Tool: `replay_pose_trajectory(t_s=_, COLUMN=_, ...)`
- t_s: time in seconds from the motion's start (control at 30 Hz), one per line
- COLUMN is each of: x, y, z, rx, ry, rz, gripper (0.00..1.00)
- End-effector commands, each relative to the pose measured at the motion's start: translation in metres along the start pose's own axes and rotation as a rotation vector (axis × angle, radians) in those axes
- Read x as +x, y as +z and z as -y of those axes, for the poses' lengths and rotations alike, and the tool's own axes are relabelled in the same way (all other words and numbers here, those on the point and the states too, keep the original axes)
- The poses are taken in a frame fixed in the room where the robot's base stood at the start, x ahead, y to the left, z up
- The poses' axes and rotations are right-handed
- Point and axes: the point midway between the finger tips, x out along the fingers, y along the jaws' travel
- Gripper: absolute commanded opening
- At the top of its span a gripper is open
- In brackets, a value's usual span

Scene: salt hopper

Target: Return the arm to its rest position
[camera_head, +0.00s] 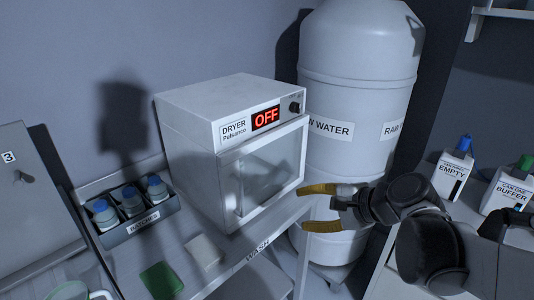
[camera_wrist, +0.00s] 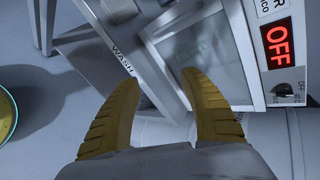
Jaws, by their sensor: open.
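My gripper (camera_head: 322,208) has two yellow ribbed fingers spread apart, with nothing between them. In the head view it hangs in the air in front of the dryer's right corner and before the raw water tank. My dark arm reaches in from the right. In the wrist view the open fingers (camera_wrist: 165,105) point toward the dryer door. The dryer (camera_head: 215,115) is a white box with a glass door that looks closed and a red OFF display. It also shows in the wrist view (camera_wrist: 262,75), apart from the fingers as far as I can tell.
The white raw water tank (camera_head: 355,100) stands behind my gripper. A rack (camera_head: 140,225) with blue-capped bottles, a green item (camera_head: 161,280) and a pale block (camera_head: 205,250) are on the wash bench. Empty (camera_head: 453,173) and buffer (camera_head: 508,188) containers stand at right.

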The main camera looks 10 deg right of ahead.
Motion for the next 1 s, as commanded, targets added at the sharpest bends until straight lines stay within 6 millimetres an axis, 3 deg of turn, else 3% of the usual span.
replay_pose_trajectory(t_s=0.13, x=-0.001, y=0.003, z=-0.004, rx=-0.038, ry=0.017, rz=-0.010, gripper=0.52)
replay_pose_trajectory(t_s=0.23, x=-0.007, y=0.013, z=-0.021, rx=-0.198, ry=0.085, rz=-0.049, gripper=0.52)
replay_pose_trajectory(t_s=0.43, x=-0.041, y=0.029, z=-0.075, rx=-0.793, ry=0.325, rz=-0.159, gripper=0.52)
replay_pose_trajectory(t_s=0.63, x=-0.074, y=0.024, z=-0.103, rx=-1.270, ry=0.517, rz=-0.214, gripper=0.52)
replay_pose_trajectory(t_s=0.8, x=-0.083, y=0.021, z=-0.108, rx=-1.403, ry=0.575, rz=-0.226, gripper=0.52)
replay_pose_trajectory(t_s=1.0, x=-0.084, y=0.020, z=-0.108, rx=-1.404, ry=0.575, rz=-0.227, gripper=0.52)
